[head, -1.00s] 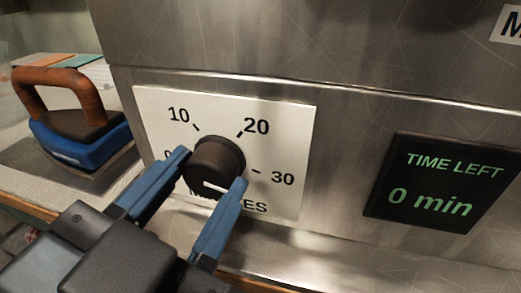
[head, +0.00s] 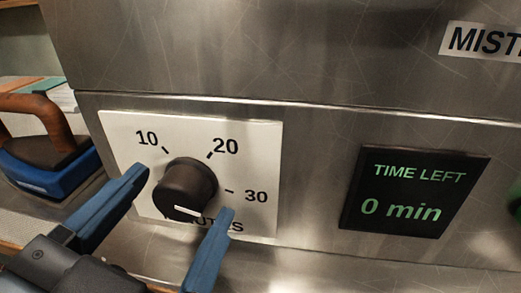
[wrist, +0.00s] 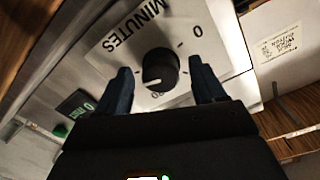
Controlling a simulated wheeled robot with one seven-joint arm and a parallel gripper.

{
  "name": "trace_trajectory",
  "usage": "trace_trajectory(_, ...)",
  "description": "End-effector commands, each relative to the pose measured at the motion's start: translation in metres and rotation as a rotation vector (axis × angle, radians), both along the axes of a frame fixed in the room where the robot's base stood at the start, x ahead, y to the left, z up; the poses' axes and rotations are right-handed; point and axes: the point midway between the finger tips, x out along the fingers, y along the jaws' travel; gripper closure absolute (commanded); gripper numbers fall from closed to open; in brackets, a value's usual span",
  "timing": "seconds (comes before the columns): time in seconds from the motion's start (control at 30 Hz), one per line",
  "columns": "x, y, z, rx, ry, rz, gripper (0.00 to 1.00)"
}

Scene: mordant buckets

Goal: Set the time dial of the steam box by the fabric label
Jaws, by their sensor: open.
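The time dial (head: 187,184) is a round black knob on a white plate (head: 262,150) marked 10, 20, 30 and MINUTES. A short white line shows at the knob's lower edge; the reading it gives is unclear. The display (head: 415,192) reads TIME LEFT 0 min. My gripper (head: 183,192) is open, its two blue fingers either side of the knob with visible gaps. The wrist view also shows the knob (wrist: 160,68) between the separated fingers, and a 0 mark on the plate. I cannot identify a fabric label.
A blue iron with a brown handle (head: 45,160) stands left of the steam box (head: 300,60). A partly visible sign (head: 485,40) is at the upper right. A small card with unreadable writing (wrist: 281,43) shows in the wrist view.

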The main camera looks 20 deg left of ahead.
Motion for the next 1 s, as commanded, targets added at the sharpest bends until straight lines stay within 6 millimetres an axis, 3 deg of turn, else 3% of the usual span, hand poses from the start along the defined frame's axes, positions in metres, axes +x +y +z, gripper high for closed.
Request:
trace_trajectory(0.23, -0.007, -0.001, 0.001, 0.0, 0.0, 0.003, 0.31)
trace_trajectory(0.7, -0.071, -0.015, 0.002, 0.0, 0.0, 0.001, 0.31)
trace_trajectory(1.0, -0.077, -0.016, 0.001, 0.0, 0.0, 0.0, 0.31)
